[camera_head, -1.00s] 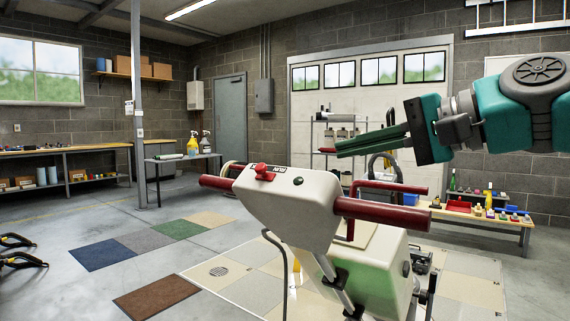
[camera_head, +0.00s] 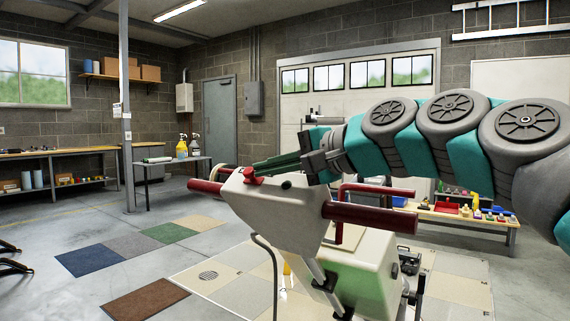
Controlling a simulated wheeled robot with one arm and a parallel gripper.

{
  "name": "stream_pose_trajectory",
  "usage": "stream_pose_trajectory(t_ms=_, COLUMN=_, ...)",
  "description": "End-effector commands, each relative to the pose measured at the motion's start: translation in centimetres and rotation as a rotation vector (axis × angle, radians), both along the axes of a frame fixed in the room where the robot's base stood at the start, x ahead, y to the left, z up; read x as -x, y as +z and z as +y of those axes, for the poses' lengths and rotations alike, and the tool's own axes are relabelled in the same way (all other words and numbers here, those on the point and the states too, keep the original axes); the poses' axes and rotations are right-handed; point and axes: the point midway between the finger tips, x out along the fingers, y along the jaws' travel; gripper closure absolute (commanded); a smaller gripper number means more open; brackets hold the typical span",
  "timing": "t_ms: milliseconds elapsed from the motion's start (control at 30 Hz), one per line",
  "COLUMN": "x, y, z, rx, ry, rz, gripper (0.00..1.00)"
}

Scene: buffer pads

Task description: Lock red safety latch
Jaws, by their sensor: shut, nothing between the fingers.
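The red safety latch (camera_head: 251,180) is a small red piece on top of the white control head (camera_head: 270,206) of a floor machine. Red grip bars stick out left (camera_head: 203,186) and right (camera_head: 368,217) of the head. A dark green button (camera_head: 286,184) sits right of the latch. My gripper (camera_head: 258,168) is shut and empty, reaching in from the right. Its dark green fingers point left, with the tips close to the latch. I cannot tell whether they touch it. The fingers partly cover the latch's upper side.
The machine's white body (camera_head: 358,272) stands below the head. Coloured floor pads (camera_head: 168,233) lie in a row at left. A low bench (camera_head: 450,214) with small items stands at right, and a table (camera_head: 170,163) with spray bottles stands behind.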

Motion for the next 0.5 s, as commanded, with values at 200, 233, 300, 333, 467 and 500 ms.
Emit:
stream_pose_trajectory(t_ms=200, x=-0.20, y=-0.11, z=0.35, rx=0.001, ry=0.001, rz=0.001, gripper=1.00)
stream_pose_trajectory(t_ms=233, x=-0.20, y=-0.12, z=0.34, rx=0.001, ry=0.001, rz=0.001, gripper=1.00)
stream_pose_trajectory(t_ms=300, x=-0.20, y=-0.12, z=0.34, rx=0.001, ry=0.001, rz=0.001, gripper=1.00)
stream_pose_trajectory(t_ms=333, x=-0.20, y=-0.12, z=0.33, rx=0.001, ry=0.001, rz=0.001, gripper=1.00)
stream_pose_trajectory(t_ms=467, x=-0.40, y=-0.01, z=0.63, rx=0.001, ry=0.002, rz=0.002, gripper=1.00)
stream_pose_trajectory(t_ms=500, x=-0.62, y=0.06, z=0.98, rx=0.002, ry=0.004, rz=0.003, gripper=1.00)
